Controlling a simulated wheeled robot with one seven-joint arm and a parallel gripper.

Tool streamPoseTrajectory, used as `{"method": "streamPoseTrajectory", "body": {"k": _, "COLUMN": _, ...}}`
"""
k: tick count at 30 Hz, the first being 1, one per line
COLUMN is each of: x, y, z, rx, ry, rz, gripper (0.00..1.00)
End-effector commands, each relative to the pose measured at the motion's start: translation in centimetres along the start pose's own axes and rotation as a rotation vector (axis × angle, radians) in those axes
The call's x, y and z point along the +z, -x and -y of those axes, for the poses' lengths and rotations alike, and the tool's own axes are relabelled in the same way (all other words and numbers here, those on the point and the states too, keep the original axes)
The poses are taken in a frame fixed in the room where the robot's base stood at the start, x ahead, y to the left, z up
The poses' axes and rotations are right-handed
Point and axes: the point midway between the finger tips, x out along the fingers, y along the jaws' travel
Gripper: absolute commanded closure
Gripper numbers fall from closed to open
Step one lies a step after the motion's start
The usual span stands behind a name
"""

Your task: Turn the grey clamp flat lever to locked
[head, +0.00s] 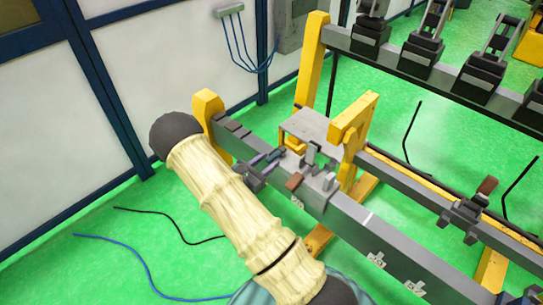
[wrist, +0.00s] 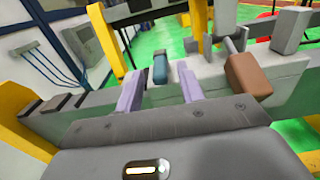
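My gripper (wrist: 160,88) shows two pale purple fingers set apart, with a clear gap between them. A short blue-grey handle (wrist: 160,68) stands beyond the gap, between the fingers as seen in the wrist view; I cannot tell whether either finger touches it. A brown-handled lever (wrist: 248,75) on a grey upright fixture stands to the right of the fingers. In the head view my gripper (head: 270,158) is at the near end of the grey fixture, with the brown handle (head: 293,182) just to its right. Which part is the grey clamp's flat lever is not certain.
The fixture sits on a long grey beam (head: 385,240) with yellow posts (head: 352,125). A rear beam carries several black clamps (head: 422,45). Green floor (head: 110,260) is open at the lower left, with loose cables.

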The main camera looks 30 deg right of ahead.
Motion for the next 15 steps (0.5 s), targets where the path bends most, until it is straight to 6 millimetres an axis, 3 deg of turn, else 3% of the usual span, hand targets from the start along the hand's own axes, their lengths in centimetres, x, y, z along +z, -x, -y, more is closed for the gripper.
{"method": "streamPoseTrajectory", "body": {"k": 6, "x": 0.1, "y": -2.4, "z": 0.0, "rx": -0.001, "ry": -0.001, "rz": 0.0, "gripper": 0.62}}
{"method": "streamPoseTrajectory", "body": {"k": 15, "x": 0.0, "y": -2.7, "z": 0.0, "rx": 0.0, "ry": -0.001, "rz": 0.0, "gripper": 0.62}}
